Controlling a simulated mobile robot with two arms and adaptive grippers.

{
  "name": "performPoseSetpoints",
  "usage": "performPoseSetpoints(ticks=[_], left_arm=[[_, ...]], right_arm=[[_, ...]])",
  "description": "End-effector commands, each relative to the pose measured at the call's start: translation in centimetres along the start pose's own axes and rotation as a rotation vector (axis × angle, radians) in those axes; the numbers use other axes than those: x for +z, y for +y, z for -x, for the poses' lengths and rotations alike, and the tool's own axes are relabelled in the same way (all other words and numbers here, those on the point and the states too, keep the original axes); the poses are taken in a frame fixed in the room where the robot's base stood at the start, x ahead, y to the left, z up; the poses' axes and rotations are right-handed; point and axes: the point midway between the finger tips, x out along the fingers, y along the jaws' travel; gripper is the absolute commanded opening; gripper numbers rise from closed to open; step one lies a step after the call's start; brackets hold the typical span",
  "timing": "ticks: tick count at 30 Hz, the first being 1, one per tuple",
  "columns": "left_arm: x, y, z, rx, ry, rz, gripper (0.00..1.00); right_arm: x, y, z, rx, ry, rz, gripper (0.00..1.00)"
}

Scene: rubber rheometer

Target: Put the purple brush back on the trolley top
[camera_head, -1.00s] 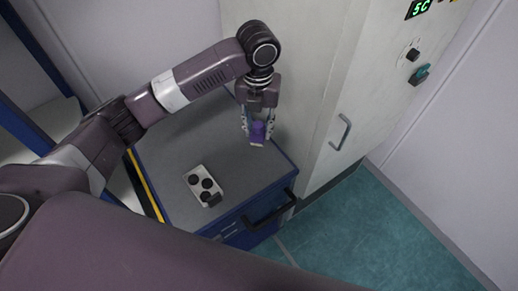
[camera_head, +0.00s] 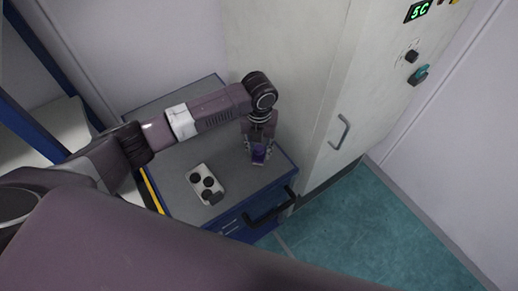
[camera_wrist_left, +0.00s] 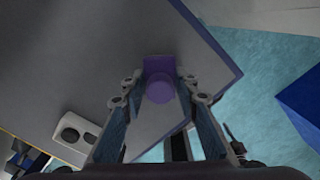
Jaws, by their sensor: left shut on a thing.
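The purple brush (camera_head: 259,154) is between the fingers of my left gripper (camera_head: 260,150), at the right part of the grey trolley top (camera_head: 170,120). In the left wrist view the brush (camera_wrist_left: 159,80) shows as a purple block with a round part, between the two fingertips of the left gripper (camera_wrist_left: 155,88). The left gripper is shut on it and points down. The brush is low over the trolley top; whether it touches the surface I cannot tell. My right gripper is not in view.
A light tray with dark round recesses (camera_head: 206,184) lies on the trolley top, left of the brush. A tall pale cabinet (camera_head: 300,90) with a handle (camera_head: 340,132) stands close on the right. The blue trolley front has a dark handle (camera_head: 271,207). Teal floor (camera_head: 370,230) is clear.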

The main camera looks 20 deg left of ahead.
Motion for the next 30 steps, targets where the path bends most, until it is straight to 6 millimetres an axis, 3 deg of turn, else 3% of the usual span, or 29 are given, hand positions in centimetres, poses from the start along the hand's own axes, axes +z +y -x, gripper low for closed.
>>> performPoseSetpoints(ticks=[4, 5, 9, 20, 23, 30], left_arm=[[0.0, 0.0, -0.3, 0.0, 0.0, 0.0, 0.06], [0.0, 0.0, -0.3, 0.0, 0.0, 0.0, 0.3], [0.0, 0.0, -0.3, 0.0, 0.0, 0.0, 0.46], [0.1, 0.0, 0.3, 0.0, -0.001, 0.0, 0.46], [0.1, 0.0, 1.4, -0.001, -0.003, 0.0, 0.46], [0.1, 0.0, 6.5, -0.002, -0.005, -0.001, 0.46]], right_arm=[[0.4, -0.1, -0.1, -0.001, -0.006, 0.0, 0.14], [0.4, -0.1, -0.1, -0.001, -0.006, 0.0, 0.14], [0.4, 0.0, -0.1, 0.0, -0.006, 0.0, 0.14], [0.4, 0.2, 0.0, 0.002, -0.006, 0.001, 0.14], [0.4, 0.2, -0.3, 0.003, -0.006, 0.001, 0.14], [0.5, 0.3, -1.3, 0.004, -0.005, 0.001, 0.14]])
